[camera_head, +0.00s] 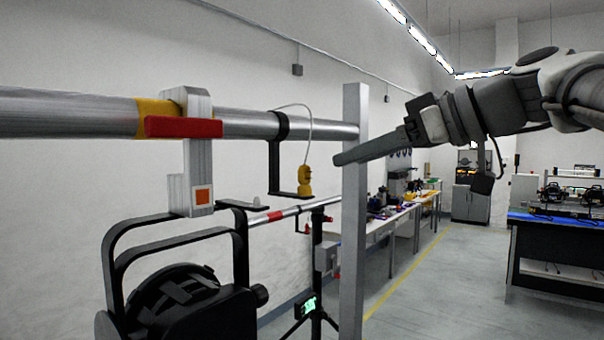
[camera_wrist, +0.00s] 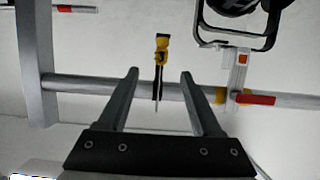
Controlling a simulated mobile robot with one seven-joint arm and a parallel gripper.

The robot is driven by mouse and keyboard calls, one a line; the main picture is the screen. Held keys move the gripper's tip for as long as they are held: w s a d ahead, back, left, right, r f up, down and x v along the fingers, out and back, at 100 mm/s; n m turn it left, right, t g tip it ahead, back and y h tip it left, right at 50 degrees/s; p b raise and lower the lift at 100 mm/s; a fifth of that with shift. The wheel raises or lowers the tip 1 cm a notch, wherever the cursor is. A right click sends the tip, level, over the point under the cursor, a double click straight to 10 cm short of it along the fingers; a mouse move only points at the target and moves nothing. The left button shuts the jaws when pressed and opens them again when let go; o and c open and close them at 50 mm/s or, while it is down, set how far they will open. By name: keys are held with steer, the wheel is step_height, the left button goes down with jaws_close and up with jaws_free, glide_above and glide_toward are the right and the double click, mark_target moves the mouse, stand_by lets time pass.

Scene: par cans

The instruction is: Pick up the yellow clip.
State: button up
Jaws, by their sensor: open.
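The yellow clip (camera_head: 305,182) stands on the small foot of a black bracket (camera_head: 274,158) that hangs from the horizontal metal pipe. A thin pale cable loops from the clip up to the bracket's top. In the wrist view the clip (camera_wrist: 161,50) shows beyond the fingertips, roughly centred between them. My gripper (camera_head: 340,160) is at the right of the clip in the head view, apart from it. In the wrist view my gripper (camera_wrist: 160,75) has its two fingers spread with nothing held.
The metal pipe (camera_head: 60,112) crosses at the left, with a clamp (camera_head: 198,160) and red lever (camera_head: 183,127). A black lamp (camera_head: 185,300) hangs below. An upright metal post (camera_head: 354,220) stands close to my gripper. Workbenches (camera_head: 545,235) are farther back.

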mark_target(308, 175)
steer(key=x, duration=0.5)
steer(key=shift+w+a+f+p, duration=0.1)
steer(key=shift+w+a+p, duration=0.2)
steer(key=shift+p, duration=0.1)
steer(key=p+x, duration=0.1)
steer(key=x, duration=0.4)
steer(key=shift+s+a+p, duration=0.15)
steer(key=shift+p, duration=0.2)
jaws_close()
stand_by(0.6)
